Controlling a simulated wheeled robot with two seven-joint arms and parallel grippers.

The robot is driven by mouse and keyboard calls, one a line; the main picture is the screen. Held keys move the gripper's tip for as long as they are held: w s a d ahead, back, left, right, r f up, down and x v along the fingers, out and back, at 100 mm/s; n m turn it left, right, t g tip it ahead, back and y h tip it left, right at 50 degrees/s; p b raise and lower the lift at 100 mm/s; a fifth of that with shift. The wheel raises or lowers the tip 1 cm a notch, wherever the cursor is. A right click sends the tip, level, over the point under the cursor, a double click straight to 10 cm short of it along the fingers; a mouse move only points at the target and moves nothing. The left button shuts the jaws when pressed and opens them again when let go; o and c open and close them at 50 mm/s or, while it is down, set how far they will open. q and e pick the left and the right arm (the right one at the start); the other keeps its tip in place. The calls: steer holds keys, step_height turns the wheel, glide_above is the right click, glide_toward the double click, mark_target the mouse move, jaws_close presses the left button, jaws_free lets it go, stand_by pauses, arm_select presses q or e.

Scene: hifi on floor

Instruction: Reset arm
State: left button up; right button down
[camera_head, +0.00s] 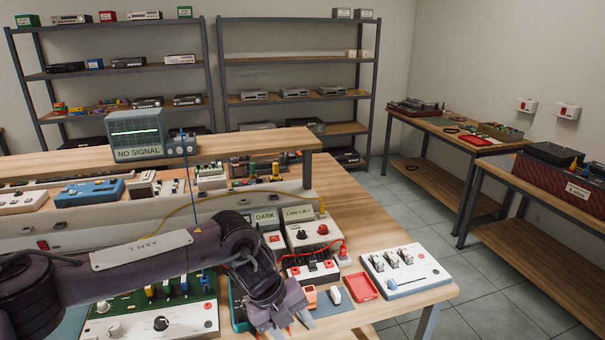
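My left arm, labelled "ARM L", reaches in from the left across the workbench (365,222). My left gripper (284,326) points down near the bench's front edge, over or beside a teal tray (236,303). Its fingertips are small and partly cut off by the lower frame edge, so I cannot tell whether they are open or holding anything. My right gripper is not in view.
Close to my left gripper are a red tray (362,286), a white plug-like piece (335,294) and a red-knobbed box (316,231) with cables. A white switch panel (404,270) stands to the right. A monitor (137,136) reads "NO SIGNAL". Floor shows at right.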

arm_select(q)
steer(key=w+d+f+n+t+h, duration=0.35)
steer(key=d+f+n+h, duration=0.25)
steer(key=d+f+n, duration=0.4)
steer(key=s+a+f+n+t+y, duration=0.1)
steer(key=s+a+f+n+y, duration=0.15)
steer(key=a+f+n, duration=0.55)
steer(key=s+a+f+n+t+y, duration=0.1)
steer(key=s+a+f+t, duration=0.15)
steer(key=f, duration=1.05)
steer(key=s+a+f+n+g+y, duration=0.1)
steer(key=s+a+f+n+y, duration=0.15)
steer(key=s+a+f, duration=0.55)
steer(key=s+a+f+n+g+y, duration=0.1)
steer(key=s+a+f+n+g, duration=0.3)
steer(key=s, duration=0.7)
steer(key=s+a+f+n+t+y, duration=0.15)
steer(key=s+a+f, duration=0.25)
steer(key=s+f, duration=0.45)
steer(key=s+a+f+n+g+y, duration=0.1)
steer(key=s+a, duration=0.3)
steer(key=s, duration=1)
steer(key=shift+s+a+n+g+y, duration=0.25)
steer(key=shift+a+n+g+y, duration=0.15)
steer(key=shift+n+g+y, duration=0.25)
